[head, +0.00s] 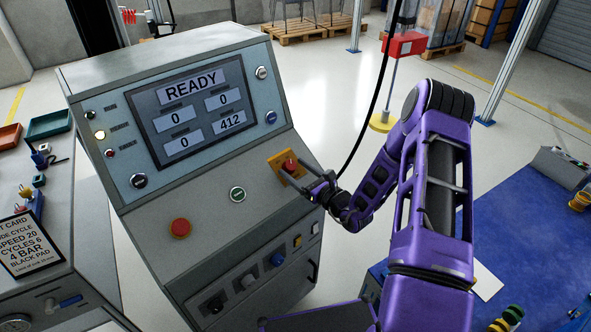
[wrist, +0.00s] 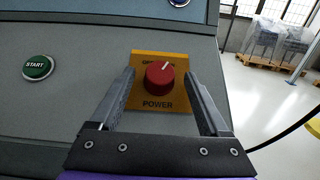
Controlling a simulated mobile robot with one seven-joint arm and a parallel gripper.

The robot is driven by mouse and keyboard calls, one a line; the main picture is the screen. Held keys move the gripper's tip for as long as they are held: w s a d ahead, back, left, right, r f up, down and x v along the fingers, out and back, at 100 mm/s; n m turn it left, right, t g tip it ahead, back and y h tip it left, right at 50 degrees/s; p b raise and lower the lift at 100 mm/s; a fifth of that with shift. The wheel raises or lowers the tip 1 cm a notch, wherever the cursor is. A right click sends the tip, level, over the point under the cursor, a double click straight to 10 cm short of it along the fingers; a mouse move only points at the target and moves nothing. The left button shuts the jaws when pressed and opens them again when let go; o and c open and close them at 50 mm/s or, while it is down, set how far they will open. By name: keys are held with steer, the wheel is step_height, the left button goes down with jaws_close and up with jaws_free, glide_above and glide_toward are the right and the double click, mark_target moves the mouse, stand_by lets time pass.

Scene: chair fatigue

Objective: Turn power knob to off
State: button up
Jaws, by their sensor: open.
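The power knob (wrist: 160,75) is a round red knob with a white pointer line. It sits on a yellow plate (wrist: 180,98) marked POWER on the sloped grey console. In the wrist view the pointer is tilted up and to the right; the lettering above the knob is partly covered. The knob also shows in the head view (head: 289,166) at the console's right side. My gripper (wrist: 162,80) is open, with one finger on each side of the knob and visible gaps to it. In the head view my gripper (head: 302,178) is close to the knob.
A green START button (wrist: 38,68) is left of the plate. A red button (head: 180,228) is further left on the console. The screen (head: 200,110) reads READY and 412. A blue table (head: 520,215) stands at the right. A black cable (head: 375,100) hangs behind my gripper.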

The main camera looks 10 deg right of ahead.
steer(key=shift+w, duration=0.1)
jaws_close()
stand_by(0.4)
